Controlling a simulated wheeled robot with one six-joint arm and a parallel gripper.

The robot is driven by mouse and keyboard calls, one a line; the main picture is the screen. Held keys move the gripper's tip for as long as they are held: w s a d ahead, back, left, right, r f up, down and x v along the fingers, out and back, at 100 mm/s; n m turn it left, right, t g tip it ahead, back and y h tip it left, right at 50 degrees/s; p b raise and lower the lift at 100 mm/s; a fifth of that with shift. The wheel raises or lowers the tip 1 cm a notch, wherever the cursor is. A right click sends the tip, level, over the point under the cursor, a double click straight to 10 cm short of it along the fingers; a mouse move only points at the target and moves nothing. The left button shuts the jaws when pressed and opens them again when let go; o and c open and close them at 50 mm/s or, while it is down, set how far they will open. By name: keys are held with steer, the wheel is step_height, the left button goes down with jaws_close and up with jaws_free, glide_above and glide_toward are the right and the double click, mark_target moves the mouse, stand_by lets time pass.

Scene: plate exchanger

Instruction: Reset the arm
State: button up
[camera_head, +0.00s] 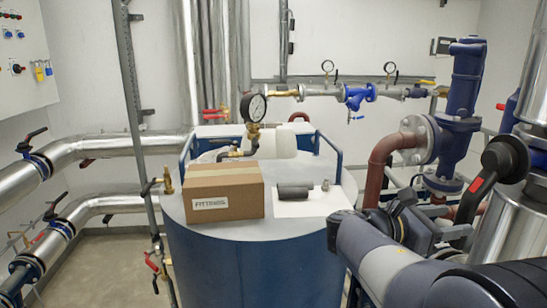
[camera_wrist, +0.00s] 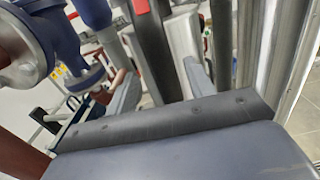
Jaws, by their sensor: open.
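My arm (camera_head: 385,265) reaches in from the lower right of the head view, beside the right side of the blue tank (camera_head: 255,262). In the head view I cannot clearly make out the fingertips among the pipes and arm parts. The cardboard box (camera_head: 222,191), a dark grey cylinder (camera_head: 295,191) and a small metal fitting (camera_head: 325,185) rest on the tank top, apart from my arm.
A white sheet (camera_head: 312,206) lies on the tank top under the cylinder and fitting. A pressure gauge (camera_head: 253,107) rises behind the box. A blue pump (camera_head: 461,110) and a brown pipe (camera_head: 385,158) crowd the right. Silver pipes (camera_head: 95,148) run along the left.

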mark_target(474, 220)
steer(key=d+p, duration=0.1)
steer(key=d, duration=0.5)
steer(key=shift+w+d, duration=0.1)
steer(key=shift+w, duration=0.1)
steer(key=shift+s+n, duration=0.4)
steer(key=shift+s, duration=0.1)
